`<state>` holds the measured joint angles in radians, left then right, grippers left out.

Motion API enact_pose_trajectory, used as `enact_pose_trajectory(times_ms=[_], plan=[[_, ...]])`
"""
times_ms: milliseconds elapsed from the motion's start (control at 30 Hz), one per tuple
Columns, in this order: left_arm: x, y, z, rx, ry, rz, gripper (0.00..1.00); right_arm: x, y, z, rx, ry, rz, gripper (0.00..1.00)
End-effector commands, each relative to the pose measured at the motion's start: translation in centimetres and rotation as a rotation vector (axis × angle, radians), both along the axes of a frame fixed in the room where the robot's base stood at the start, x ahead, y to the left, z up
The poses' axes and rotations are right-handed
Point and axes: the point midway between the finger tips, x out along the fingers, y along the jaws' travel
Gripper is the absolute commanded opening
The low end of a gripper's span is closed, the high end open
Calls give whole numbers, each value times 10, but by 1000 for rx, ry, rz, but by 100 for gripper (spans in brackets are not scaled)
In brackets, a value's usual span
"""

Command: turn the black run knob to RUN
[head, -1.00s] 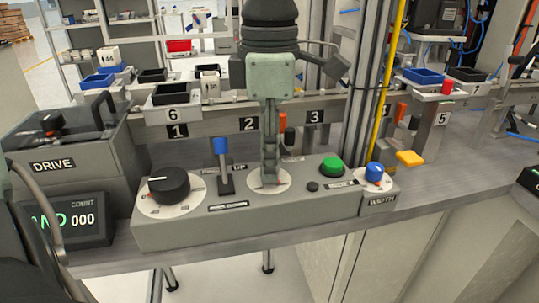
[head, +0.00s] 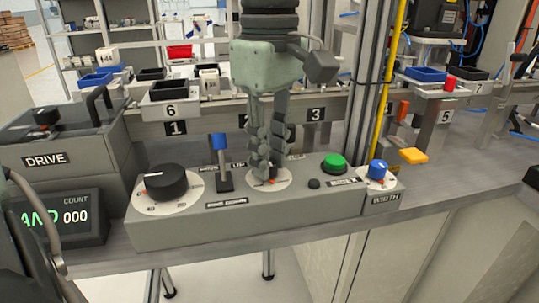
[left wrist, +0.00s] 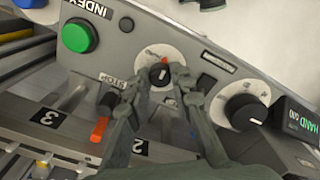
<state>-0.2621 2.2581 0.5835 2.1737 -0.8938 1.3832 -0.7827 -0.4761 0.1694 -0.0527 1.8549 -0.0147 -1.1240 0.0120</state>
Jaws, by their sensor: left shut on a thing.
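The black run knob (left wrist: 160,74) sits on a round white dial (left wrist: 176,56) in the middle of the grey control panel (head: 225,228). An orange-red mark shows at the dial's edge beside the knob. My left gripper (head: 268,178) comes down from above with its fingers at the knob. In the left wrist view its two fingertips (left wrist: 160,84) are closed on the knob's sides. In the head view the fingers hide most of the knob, and the dial (head: 285,182) shows around them. My right gripper is not in view.
A lever with a blue top (head: 221,150) and a larger black knob (head: 166,182) are left of the gripper. A green button (head: 334,163) and a blue knob (head: 377,169) are to its right. A display (head: 58,217) stands at the left.

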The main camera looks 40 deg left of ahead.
Motion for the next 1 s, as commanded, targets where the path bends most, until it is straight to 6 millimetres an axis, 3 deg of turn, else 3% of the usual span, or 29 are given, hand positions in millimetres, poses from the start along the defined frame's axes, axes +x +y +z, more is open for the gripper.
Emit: enact_pose_trajectory(times_ms=[600, 1000], plan=[[0, 0, 1, 0, -3, -571, 0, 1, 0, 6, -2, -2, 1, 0], [0, 0, 1, 0, -3, -811, 0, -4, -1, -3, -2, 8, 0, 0]])
